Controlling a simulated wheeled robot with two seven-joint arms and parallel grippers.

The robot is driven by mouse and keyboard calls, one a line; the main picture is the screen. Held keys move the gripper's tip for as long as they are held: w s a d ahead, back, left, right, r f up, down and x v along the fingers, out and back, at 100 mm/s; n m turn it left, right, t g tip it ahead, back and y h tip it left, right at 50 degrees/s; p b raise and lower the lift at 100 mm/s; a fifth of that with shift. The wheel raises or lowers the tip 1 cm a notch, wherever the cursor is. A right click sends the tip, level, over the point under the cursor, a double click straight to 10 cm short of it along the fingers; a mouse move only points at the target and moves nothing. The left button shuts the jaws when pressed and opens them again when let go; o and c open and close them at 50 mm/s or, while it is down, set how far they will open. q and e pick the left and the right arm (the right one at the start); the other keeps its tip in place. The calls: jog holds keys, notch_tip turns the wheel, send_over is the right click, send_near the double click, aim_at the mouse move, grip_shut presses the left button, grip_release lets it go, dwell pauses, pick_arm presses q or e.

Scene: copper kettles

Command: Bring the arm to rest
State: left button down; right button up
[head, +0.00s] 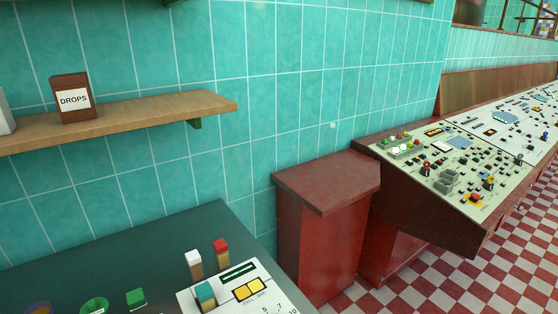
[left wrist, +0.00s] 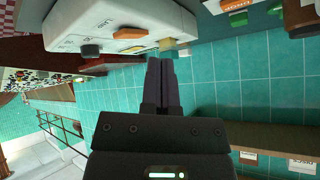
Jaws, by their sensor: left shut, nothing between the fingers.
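My left gripper (left wrist: 161,62) shows in the left wrist view with its two dark fingers together and nothing between them. Its tips overlap the edge of a white control box (left wrist: 120,20) in the picture, just by a small teal and yellow knob (left wrist: 168,46). I cannot tell whether they touch. Neither arm shows in the head view, and my right gripper is in no view.
The head view shows a white panel (head: 215,299) with upright switches on a dark counter (head: 150,245). Above it a wooden shelf (head: 150,115) holds a brown DROPS box (head: 72,98). A red cabinet (head: 325,225) and a sloped console (head: 470,175) stand right.

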pick_arm(q)
jog(key=s+f+g+h, duration=0.1)
jog(key=s+f+g, duration=0.4)
jog(key=s, duration=0.6)
jog(key=s+f+g+b, duration=0.2)
jog(key=s+f+b, duration=0.1)
jog(key=f, duration=1.9)
jog(key=s+a+f+g+b, duration=0.1)
jog(key=s+a+f, duration=0.2)
jog(key=s+f, duration=0.7)
jog(key=shift+s+a+b, duration=0.25)
jog(key=shift+s+b, duration=0.1)
jog(key=shift+s, duration=0.8)
